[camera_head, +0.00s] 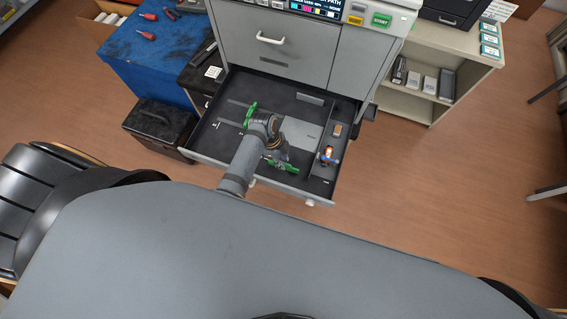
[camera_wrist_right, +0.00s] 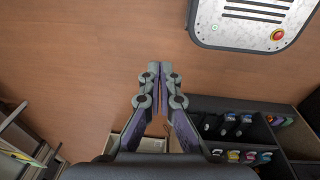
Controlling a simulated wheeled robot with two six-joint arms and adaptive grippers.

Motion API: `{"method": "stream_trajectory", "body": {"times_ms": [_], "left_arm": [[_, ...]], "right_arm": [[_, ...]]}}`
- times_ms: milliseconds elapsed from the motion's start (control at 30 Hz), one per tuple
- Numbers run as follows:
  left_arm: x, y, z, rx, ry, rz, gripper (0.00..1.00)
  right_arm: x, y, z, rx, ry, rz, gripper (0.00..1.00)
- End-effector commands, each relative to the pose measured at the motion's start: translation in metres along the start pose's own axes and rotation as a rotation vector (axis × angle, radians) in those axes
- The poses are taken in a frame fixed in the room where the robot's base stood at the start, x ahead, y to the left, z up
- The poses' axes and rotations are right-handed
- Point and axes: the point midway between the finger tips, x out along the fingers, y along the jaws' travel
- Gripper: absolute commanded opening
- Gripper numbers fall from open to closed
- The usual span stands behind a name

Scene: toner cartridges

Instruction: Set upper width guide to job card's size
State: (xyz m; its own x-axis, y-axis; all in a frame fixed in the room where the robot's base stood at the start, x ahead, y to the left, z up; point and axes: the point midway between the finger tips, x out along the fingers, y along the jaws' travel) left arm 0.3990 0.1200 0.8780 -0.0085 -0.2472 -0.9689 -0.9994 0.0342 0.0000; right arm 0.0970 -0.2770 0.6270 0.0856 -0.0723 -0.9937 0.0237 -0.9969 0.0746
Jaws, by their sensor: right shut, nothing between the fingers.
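The grey machine (camera_head: 272,42) has its tray drawer (camera_head: 207,137) pulled open. A green guide (camera_head: 249,114) stands towards the upper left of the drawer. Another green guide (camera_head: 283,166) lies near its front wall. My left arm reaches over the drawer, and my left gripper (camera_head: 284,153) is low over the tray between the guides. Its fingers are small and partly hidden by the wrist, so touch with a guide is unclear. My right gripper (camera_wrist_right: 160,66) is shut and empty over wooden floor. A small white card (camera_head: 213,72) lies left of the machine; its print is unreadable.
The drawer's right compartment holds a small orange and blue item (camera_head: 327,154). A shelf (camera_head: 440,95) with boxes stands right. Open floor lies at lower right.

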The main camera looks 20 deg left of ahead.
Motion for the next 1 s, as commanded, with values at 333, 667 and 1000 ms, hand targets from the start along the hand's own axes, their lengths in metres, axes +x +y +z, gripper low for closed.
{"method": "stream_trajectory", "body": {"times_ms": [333, 667, 1000], "left_arm": [[0.0, -0.001, 0.0, 0.0, 0.0, 0.0, 0.0], [0.001, -0.023, 0.0, 0.001, 0.0, -0.002, 0.0], [0.002, -0.047, 0.0, 0.0, 0.001, -0.001, 0.0]], "right_arm": [[0.001, 0.0, -0.014, 0.001, 0.022, 0.0, 0.0], [0.009, 0.0, -0.009, 0.0, 0.015, 0.001, 0.0], [0.019, 0.001, -0.007, 0.0, 0.014, 0.003, 0.0]]}}
